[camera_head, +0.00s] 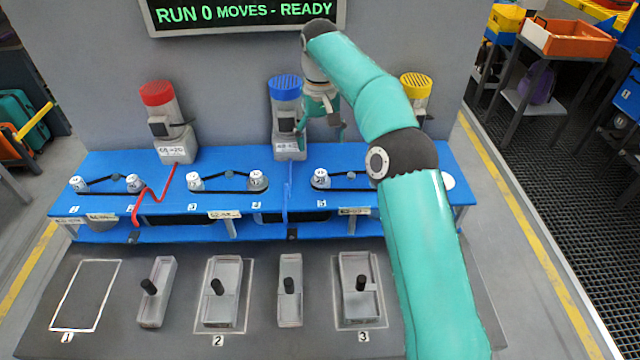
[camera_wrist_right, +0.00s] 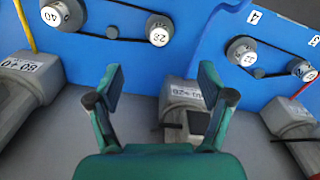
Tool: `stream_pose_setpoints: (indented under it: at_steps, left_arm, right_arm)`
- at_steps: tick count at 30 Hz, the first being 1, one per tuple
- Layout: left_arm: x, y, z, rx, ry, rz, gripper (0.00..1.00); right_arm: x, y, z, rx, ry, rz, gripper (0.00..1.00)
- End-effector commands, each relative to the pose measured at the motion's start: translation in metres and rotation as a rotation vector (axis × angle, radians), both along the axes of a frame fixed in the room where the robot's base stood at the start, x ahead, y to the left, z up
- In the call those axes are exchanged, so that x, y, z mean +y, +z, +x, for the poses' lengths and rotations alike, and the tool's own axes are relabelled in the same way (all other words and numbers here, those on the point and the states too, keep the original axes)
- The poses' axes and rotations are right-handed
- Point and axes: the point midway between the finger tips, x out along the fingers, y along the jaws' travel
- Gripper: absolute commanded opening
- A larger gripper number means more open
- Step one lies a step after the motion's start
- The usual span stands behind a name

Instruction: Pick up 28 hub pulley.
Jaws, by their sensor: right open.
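The pulley that seems to read 28 (camera_head: 320,178) is a small grey hub with a white numbered face. It stands on the blue bench at the left end of a black belt, right of centre in the head view. It also shows at the top of the right wrist view (camera_wrist_right: 158,31), beyond and apart from my fingertips; its digits are small there. My right gripper (camera_head: 321,132) is open and empty, near the blue-capped motor and behind the pulley row. Its two green fingers (camera_wrist_right: 160,85) point towards the bench in the wrist view. My left gripper is not in view.
Several similar pulleys, such as one in the middle (camera_head: 258,180), stand along the blue bench (camera_head: 240,163). Blue-capped (camera_head: 286,88), red-capped (camera_head: 158,94) and yellow-capped (camera_head: 416,86) motors stand behind. My right arm hides the bench's right part. Levers (camera_head: 218,288) line the front panel.

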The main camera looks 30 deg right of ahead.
Motion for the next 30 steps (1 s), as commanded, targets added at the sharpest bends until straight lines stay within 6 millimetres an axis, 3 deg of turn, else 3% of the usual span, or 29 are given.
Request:
stream_pose_setpoints:
  at_steps: [1,7,17,25,30]
  left_arm:
    - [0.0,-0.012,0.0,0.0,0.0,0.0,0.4]
    - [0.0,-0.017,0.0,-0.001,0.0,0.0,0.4]
    - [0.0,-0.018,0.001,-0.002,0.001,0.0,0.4]
    - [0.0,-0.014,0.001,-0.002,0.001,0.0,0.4]
    - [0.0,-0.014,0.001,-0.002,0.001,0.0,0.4]
  right_arm:
    - [0.0,-0.018,-0.001,0.004,-0.001,0.001,0.8]
    - [0.0,-0.052,-0.001,0.004,0.0,0.001,0.8]
    - [-0.001,-0.076,-0.001,0.003,-0.002,0.001,0.8]
    - [-0.001,-0.112,-0.002,0.004,-0.001,0.002,0.8]
    - [-0.001,-0.12,-0.002,0.002,-0.001,0.002,0.8]
